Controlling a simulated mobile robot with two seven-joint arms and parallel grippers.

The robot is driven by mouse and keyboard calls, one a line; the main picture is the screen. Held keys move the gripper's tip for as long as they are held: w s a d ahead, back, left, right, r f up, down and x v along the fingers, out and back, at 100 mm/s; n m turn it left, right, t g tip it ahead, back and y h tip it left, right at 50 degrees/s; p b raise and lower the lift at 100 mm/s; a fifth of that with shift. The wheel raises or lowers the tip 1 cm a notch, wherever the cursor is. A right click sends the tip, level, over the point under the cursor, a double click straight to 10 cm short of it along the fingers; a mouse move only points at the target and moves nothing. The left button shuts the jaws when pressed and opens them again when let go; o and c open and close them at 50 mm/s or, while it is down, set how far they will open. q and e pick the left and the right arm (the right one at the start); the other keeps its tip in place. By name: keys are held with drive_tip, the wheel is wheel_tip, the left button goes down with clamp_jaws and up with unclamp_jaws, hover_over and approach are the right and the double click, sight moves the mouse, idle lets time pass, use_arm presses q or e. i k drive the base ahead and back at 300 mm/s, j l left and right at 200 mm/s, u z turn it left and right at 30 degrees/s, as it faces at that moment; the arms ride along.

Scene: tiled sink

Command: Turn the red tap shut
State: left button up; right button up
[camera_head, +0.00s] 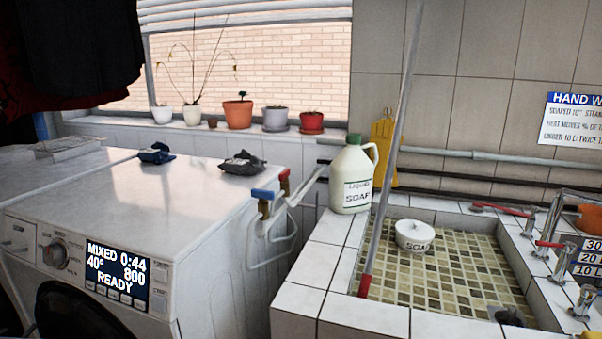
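A red tap handle (285,176) sits on a valve beside the washing machine's right rear side. A blue tap handle (263,194) is just in front of it, to the left. Pale hoses (270,255) hang in loops below them. Another red handle (549,244) is on the chrome taps at the sink's right edge. I cannot tell from the handles whether water is flowing. Neither of my grippers is in view.
A white washing machine (150,215) fills the left. A soap jug (352,180) stands on the tiled sink's (360,315) back left corner. A soap bowl (414,236) is in the basin.

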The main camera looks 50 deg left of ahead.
sight(283, 176)
drive_tip(key=u, duration=1.6)
drive_tip(key=i+l+z, duration=0.1)
drive_tip(key=z, duration=0.3)
drive_tip(key=i+z, duration=0.25)
drive_tip(key=z, duration=0.2)
drive_tip(key=i+z, duration=0.15)
drive_tip(key=z, duration=0.25)
